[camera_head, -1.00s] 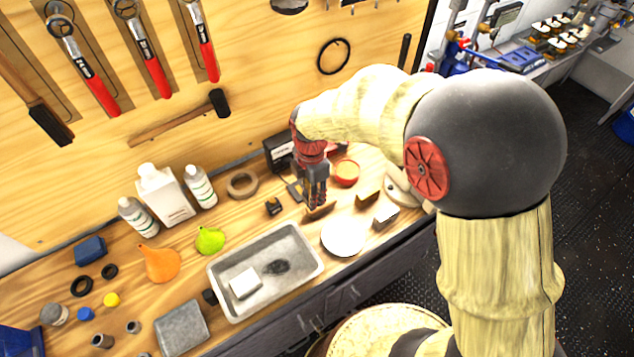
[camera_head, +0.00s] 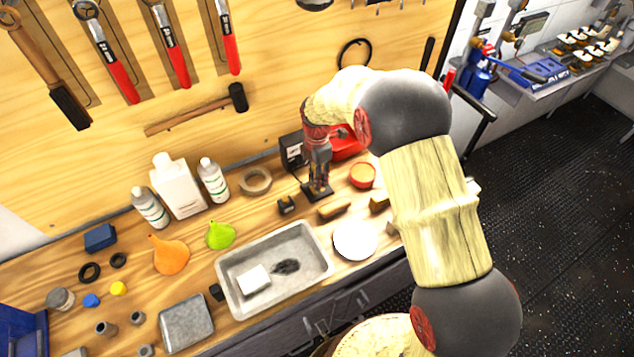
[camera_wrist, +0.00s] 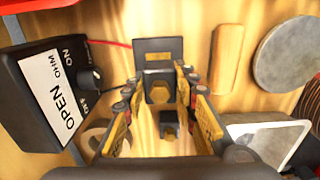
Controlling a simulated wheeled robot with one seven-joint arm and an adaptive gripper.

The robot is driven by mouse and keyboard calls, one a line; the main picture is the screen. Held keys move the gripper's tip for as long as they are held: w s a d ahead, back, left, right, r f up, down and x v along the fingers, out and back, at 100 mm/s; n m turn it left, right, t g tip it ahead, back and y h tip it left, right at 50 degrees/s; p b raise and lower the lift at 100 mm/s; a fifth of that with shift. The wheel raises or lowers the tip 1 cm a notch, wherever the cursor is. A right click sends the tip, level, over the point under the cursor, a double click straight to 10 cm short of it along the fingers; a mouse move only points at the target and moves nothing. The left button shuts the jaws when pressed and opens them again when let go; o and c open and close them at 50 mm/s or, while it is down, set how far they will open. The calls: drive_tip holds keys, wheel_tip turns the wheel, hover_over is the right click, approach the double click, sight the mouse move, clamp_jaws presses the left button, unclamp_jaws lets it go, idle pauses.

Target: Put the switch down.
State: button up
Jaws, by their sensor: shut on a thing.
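The switch, a dark flat base with a raised block on it, is at my gripper's tips in the head view (camera_head: 317,194). It also shows in the wrist view (camera_wrist: 158,46), with its block between the fingers. My gripper (camera_head: 319,182) points down and is shut on the switch; its fingers show on both sides in the wrist view (camera_wrist: 160,88). The base is at or very close to the wooden bench top (camera_head: 200,266); I cannot tell if it touches. Part of the switch is hidden by the fingers.
A black box (camera_wrist: 50,95) labelled OPEN is close by. A small black block (camera_head: 286,205), wooden piece (camera_head: 334,211), tape roll (camera_head: 255,180) and orange-red round container (camera_head: 362,176) surround the spot. A metal tray (camera_head: 228,291) and pale disc (camera_head: 355,240) lie nearer the front.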

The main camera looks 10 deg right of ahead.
drive_tip(key=shift+w+f+b, duration=0.15)
drive_tip(key=shift+f+b, duration=0.2)
drive_tip(key=shift+f, duration=1.35)
drive_tip(key=shift+f, duration=0.1)
drive_tip(key=shift+f, duration=0.1)
drive_tip(key=o, duration=1.2)
